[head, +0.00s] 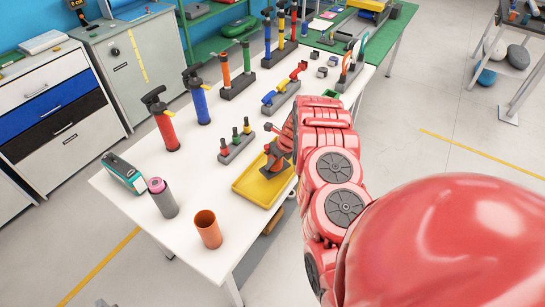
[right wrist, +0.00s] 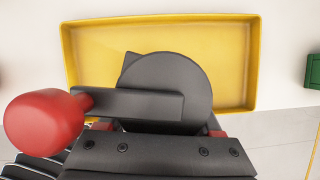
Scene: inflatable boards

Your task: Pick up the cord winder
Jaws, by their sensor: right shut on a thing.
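The cord winder (right wrist: 170,75) shows in the right wrist view as a dark grey disc with a flat crank arm and a red knob (right wrist: 43,122). It is over the yellow tray (right wrist: 88,60). In the head view the tray (head: 245,188) is at the table's front right edge, and the winder is mostly hidden by my right gripper (head: 280,152). My right gripper is shut on the winder, though its fingertips are mostly covered. I cannot tell whether the winder touches the tray floor. My left gripper is not in view.
The white table (head: 150,152) carries a red pump (head: 165,121), a blue pump (head: 197,97), an orange cup (head: 208,230), a grey-pink cylinder (head: 163,198) and a teal box (head: 124,173). A small rack (head: 237,147) stands just left of the tray. Racks of tools fill the back.

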